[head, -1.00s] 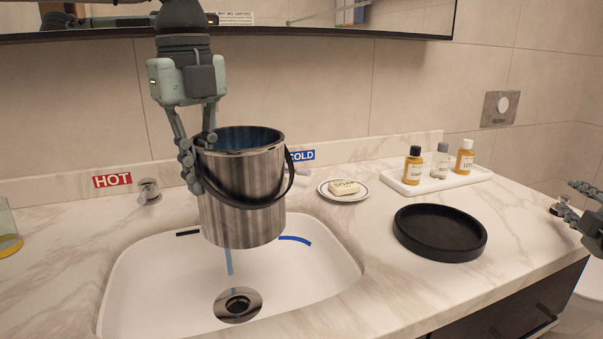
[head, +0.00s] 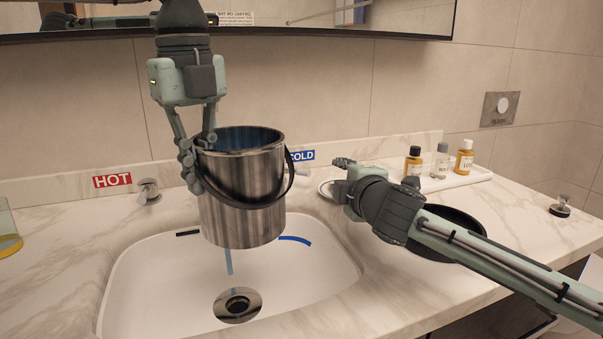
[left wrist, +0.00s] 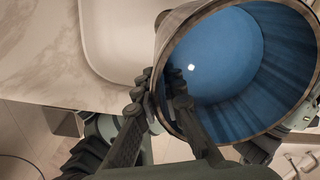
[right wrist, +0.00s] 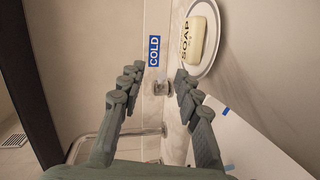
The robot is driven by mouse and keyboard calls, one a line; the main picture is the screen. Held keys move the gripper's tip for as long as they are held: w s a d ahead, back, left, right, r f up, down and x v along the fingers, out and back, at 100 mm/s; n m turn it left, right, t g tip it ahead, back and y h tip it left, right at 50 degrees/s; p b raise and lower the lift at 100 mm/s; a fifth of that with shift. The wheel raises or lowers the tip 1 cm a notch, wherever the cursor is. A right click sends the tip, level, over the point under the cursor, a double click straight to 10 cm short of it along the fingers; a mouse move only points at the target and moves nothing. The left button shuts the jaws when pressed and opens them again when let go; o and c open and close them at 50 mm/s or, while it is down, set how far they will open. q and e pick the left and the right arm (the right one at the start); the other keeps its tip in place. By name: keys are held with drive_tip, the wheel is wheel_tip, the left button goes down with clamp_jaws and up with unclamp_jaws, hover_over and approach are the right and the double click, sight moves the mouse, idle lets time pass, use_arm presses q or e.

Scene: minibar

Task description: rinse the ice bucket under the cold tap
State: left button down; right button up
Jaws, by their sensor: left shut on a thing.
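The steel ice bucket (head: 243,205) hangs upright over the sink basin (head: 325,262), its black handle drooping at the front. My left gripper (head: 196,165) is shut on its left rim. The left wrist view shows the bucket's bluish inside (left wrist: 225,60) with a bright spot. My right gripper (head: 343,164) is near the COLD label (head: 301,156). In the right wrist view its fingers (right wrist: 152,85) are apart, with the small metal cold tap knob (right wrist: 161,88) showing between and beyond them. The knob is hidden in the head view. A thin blue streak (head: 229,262) shows below the bucket.
The hot tap knob (head: 148,191) is at the left. Soap on a dish (right wrist: 198,38) is close to my right gripper. My right forearm passes over the black round tray (head: 462,222). Small bottles (head: 464,158) stand on a white tray behind it.

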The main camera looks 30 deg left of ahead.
sight(302, 174)
drive_tip(key=s+a+n, duration=0.1)
drive_tip(key=s+a, duration=0.2)
drive_tip(key=a, duration=0.1)
drive_tip(key=shift+g, duration=0.3)
drive_tip(key=x, duration=1.2)
drive_tip(key=shift+s+f, duration=0.1)
drive_tip(key=shift+s, duration=0.05)
clamp_jaws()
drive_tip(key=shift+f, duration=0.1)
